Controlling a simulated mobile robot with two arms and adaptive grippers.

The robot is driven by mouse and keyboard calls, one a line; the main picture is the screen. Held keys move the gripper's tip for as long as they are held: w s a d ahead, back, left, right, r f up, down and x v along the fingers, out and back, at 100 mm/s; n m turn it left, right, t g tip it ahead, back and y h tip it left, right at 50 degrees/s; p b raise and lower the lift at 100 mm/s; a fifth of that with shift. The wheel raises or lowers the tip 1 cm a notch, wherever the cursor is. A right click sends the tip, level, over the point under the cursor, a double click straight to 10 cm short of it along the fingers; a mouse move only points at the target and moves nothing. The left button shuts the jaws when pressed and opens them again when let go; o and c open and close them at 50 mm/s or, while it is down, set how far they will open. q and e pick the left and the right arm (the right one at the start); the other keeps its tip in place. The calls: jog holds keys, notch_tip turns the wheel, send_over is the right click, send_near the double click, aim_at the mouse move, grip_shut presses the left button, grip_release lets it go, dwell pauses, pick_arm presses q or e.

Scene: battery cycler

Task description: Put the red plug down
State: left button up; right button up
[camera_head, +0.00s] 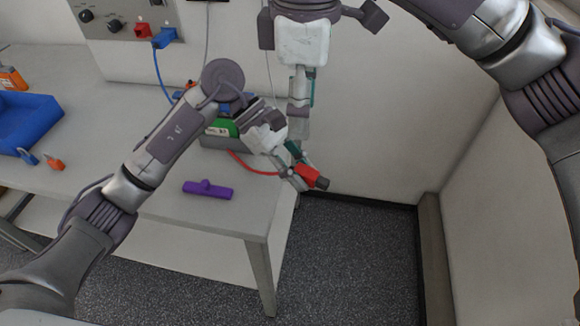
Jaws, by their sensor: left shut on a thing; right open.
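The red plug (309,176) is held in my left gripper (297,172), beyond the table's right edge and above the dark floor. Its red cable (255,170) runs left across the table and goes behind my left gripper. The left fingers are shut on the plug. My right gripper (301,125) hangs from the top, just above the left one, with its fingers pointing down. It is open and holds nothing that I can see. The two grippers overlap in the picture, so I cannot tell whether they touch.
The white table (160,238) bears a purple tool (207,189), a blue bin (30,124) and a green-and-grey box (222,128), partly hidden by my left arm. A wall panel (120,14) has red and blue plugs.

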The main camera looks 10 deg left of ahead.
pick_arm(q)
jog(key=shift+w+d+f, duration=0.1)
jog(key=shift+d+f, duration=0.05)
pick_arm(e)
jog(key=shift+d+f, duration=0.1)
jog(key=shift+c, duration=0.8)
pick_arm(q)
jog(key=shift+f+m, duration=0.1)
jog(key=shift+m, duration=0.2)
pick_arm(e)
jog(key=m, duration=0.4)
send_near(325, 181)
notch_tip(325, 181, down, 9)
jog(key=shift+f, duration=0.15)
jog(key=shift+c, duration=0.3)
grip_shut()
pick_arm(q)
jog(key=o, duration=0.9)
jog(key=shift+o, duration=0.2)
